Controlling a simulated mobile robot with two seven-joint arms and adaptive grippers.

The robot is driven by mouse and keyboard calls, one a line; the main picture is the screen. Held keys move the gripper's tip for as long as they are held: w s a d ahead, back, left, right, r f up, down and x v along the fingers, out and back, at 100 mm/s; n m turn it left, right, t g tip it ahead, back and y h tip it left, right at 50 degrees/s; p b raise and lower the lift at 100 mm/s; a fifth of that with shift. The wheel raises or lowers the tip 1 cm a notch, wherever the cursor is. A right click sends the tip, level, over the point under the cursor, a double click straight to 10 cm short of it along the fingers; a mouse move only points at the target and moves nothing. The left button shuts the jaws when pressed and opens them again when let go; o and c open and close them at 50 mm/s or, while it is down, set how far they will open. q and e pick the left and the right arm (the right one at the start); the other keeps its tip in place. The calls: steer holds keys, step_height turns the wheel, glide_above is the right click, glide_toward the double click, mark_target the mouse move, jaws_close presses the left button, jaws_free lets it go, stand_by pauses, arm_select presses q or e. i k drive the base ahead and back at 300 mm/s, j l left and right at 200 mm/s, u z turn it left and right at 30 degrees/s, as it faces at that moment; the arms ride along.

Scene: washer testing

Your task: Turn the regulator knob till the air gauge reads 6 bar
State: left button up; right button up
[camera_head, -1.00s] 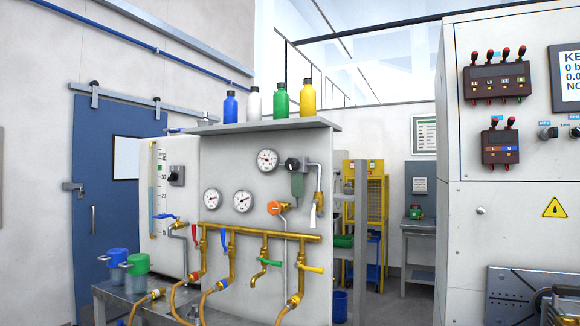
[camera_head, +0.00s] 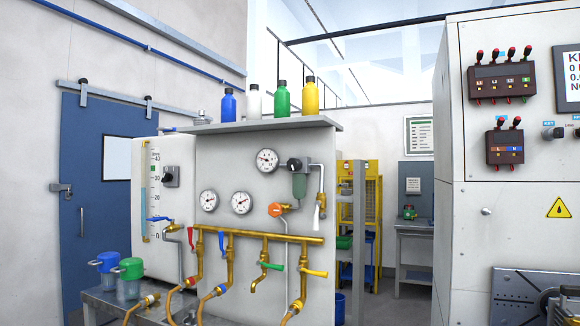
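The regulator (camera_head: 298,180) is on the front of the grey test panel, with a black knob (camera_head: 293,164) on its upper left and a green-grey bowl below. A round white air gauge (camera_head: 267,160) sits just left of it; its needle is too small to read exactly. Two more round gauges, one at left (camera_head: 209,200) and one in the middle (camera_head: 241,202), are lower on the panel. No gripper or arm shows in this view.
A brass manifold (camera_head: 262,237) with coloured valve levers and hoses juts from the panel below the gauges. An orange knob (camera_head: 275,210) sits beneath the regulator. A low bench (camera_head: 100,299) with blue and green lidded cups is at left. A control cabinet (camera_head: 510,240) stands at right.

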mark_target(292, 164)
steer(key=i+j+z, duration=0.1)
steer(key=j, duration=0.35)
steer(key=i+j+z, duration=0.1)
steer(key=i+j, duration=0.15)
steer(key=j, duration=0.2)
steer(key=i+j+z, duration=0.1)
steer(key=j, duration=0.35)
steer(key=i+j+z, duration=0.15)
steer(key=j, duration=0.35)
steer(key=i+j+z, duration=0.1)
steer(key=j, duration=0.4)
steer(key=i+j+z, duration=0.1)
steer(key=j, duration=0.4)
steer(key=i, duration=0.05)
